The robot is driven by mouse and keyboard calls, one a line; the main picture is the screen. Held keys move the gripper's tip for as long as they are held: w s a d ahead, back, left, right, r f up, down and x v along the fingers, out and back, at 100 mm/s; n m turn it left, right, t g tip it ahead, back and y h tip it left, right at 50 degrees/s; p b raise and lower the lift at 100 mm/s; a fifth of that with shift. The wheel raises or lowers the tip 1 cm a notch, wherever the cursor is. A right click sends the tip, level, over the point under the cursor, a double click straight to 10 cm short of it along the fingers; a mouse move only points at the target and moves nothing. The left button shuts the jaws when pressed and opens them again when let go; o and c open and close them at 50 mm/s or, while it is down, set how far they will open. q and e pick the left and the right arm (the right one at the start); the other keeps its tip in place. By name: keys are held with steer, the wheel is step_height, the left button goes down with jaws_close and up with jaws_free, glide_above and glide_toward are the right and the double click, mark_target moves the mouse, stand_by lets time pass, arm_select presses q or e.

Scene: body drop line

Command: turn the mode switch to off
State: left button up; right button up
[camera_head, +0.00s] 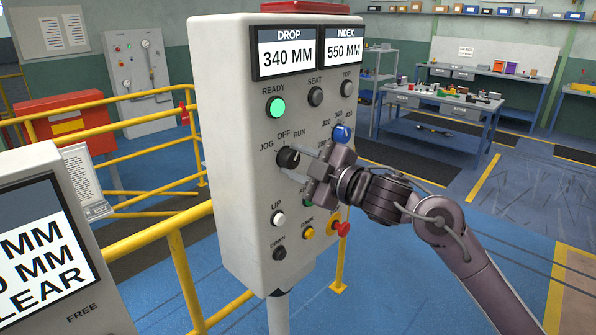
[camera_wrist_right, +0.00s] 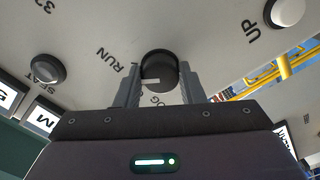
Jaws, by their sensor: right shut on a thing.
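The mode switch (camera_head: 286,157) is a round black knob on the grey control box, with JOG, OFF and RUN printed around its upper side. My right gripper (camera_head: 298,165) reaches it from the right, shut on the knob. In the right wrist view the switch (camera_wrist_right: 158,72) sits between the two fingers of the right gripper (camera_wrist_right: 160,90). Its white pointer mark lies across the knob toward the left finger, between RUN and JOG. The OFF label is hidden in that view. My left gripper is not in view.
A lit green READY light (camera_head: 276,107) is above, a white UP button (camera_head: 278,218) below, and a red knob (camera_head: 341,229) lower right. Yellow railings (camera_head: 160,235) stand left of the box.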

steer(key=n+b, duration=0.3)
steer(key=n, duration=0.1)
steer(key=shift+f+b, duration=0.2)
steer(key=shift+b, duration=0.2)
steer(key=shift+r+n+b, duration=0.15)
steer(key=shift+n+b, duration=0.9)
steer(key=shift+n, duration=0.35)
steer(key=o, duration=1)
steer(key=b+v, duration=0.3)
steer(key=v, duration=0.4)
steer(key=shift+s+d+r, duration=0.1)
steer(key=shift+s+d, duration=0.2)
